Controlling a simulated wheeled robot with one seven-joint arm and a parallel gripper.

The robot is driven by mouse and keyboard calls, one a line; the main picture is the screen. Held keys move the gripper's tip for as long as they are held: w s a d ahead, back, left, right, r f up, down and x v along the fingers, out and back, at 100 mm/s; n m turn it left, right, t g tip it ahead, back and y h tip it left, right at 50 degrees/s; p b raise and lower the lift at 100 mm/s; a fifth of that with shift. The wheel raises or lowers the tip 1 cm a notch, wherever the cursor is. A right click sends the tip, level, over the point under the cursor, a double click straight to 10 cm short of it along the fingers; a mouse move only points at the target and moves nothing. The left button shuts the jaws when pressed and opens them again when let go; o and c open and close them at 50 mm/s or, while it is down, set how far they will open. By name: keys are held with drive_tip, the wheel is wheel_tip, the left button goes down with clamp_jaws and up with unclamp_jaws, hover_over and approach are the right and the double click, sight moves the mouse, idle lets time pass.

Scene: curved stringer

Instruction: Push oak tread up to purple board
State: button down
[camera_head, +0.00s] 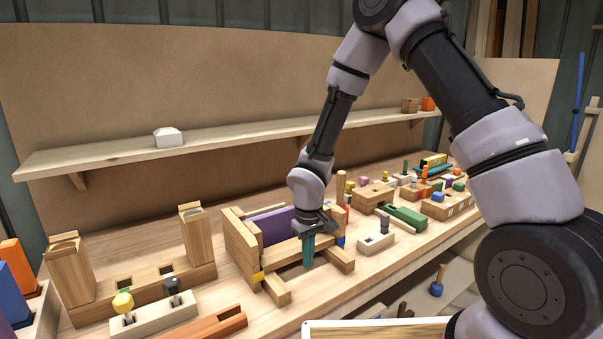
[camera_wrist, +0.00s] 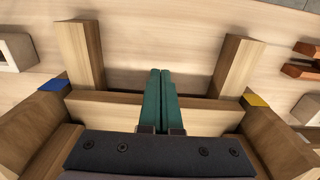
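The purple board (camera_head: 270,224) stands upright between the wooden sides of a frame (camera_head: 240,246) in the head view; my gripper and the front bar cover part of it. A pale oak bar, which looks like the oak tread (camera_head: 283,254), runs across the frame in front of the board. It also shows in the wrist view (camera_wrist: 105,108). My gripper (camera_head: 307,262) has its teal fingers together and empty, pointing down at the front of the bar. In the wrist view the fingers (camera_wrist: 158,75) cross the bar near its middle. I cannot tell whether they touch it.
Two feet of the frame (camera_wrist: 82,55) (camera_wrist: 237,65) stick out on either side of my fingers. A pale block with coloured pegs (camera_head: 152,315) stands at the left. A pale block (camera_head: 376,243) and a green block (camera_head: 408,217) are at the right. A shelf (camera_head: 230,137) runs behind.

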sight(298, 247)
idle(0.4)
drive_tip(key=shift+w+a, duration=0.75)
drive_tip(key=shift+w, duration=0.35)
drive_tip(key=shift+w+a, duration=0.75)
drive_tip(key=shift+w, duration=0.3)
drive_tip(key=shift+s+d, duration=0.45)
drive_tip(key=shift+s, duration=0.15)
drive_tip(key=shift+s+d, duration=0.4)
drive_tip(key=shift+s, duration=0.2)
drive_tip(key=shift+r, duration=0.1)
wheel_tip(298, 247, up, 7)
